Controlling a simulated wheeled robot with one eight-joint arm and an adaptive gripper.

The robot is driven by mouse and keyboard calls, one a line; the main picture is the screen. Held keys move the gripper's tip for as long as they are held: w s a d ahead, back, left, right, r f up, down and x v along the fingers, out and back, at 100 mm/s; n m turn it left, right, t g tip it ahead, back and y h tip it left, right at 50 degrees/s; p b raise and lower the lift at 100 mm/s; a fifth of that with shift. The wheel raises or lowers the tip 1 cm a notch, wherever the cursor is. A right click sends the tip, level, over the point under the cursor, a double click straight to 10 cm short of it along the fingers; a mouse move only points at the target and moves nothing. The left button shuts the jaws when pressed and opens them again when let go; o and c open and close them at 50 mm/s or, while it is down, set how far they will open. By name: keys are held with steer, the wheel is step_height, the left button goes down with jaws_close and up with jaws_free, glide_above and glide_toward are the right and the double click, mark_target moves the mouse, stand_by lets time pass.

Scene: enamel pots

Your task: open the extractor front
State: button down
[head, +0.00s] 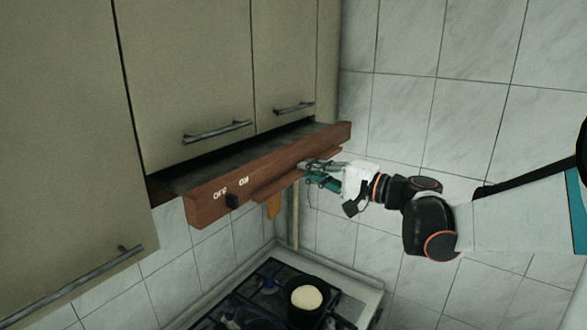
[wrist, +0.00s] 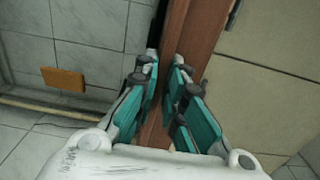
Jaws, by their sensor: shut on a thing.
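The extractor front (head: 222,190) is a reddish-brown wooden board with "OFF" and "ON" lettering and a dark knob. In the head view it stands out from below the wall cabinets, with a dark surface showing behind it. A narrow wooden ledge runs along its lower edge. My gripper (head: 306,172) comes from the right and is shut on the front at this ledge, right of its middle. In the wrist view, the teal fingers of my gripper (wrist: 163,80) lie on both sides of the brown wood (wrist: 183,40). The exact contact at the fingertips is partly hidden.
Beige wall cabinets (head: 185,70) with metal handles hang above and to the left. Below is a gas hob (head: 258,290) with a dark pan (head: 306,313) holding something pale. A small orange-brown item (head: 273,206) hangs under the front. The tiled wall (head: 420,110) is bare.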

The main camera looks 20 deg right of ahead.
steer(key=shift+s, duration=0.1)
steer(key=c, duration=1.7)
jaws_free()
steer(key=v, duration=0.7)
steer(key=shift+s+d, duration=0.15)
steer(key=shift+d, duration=0.05)
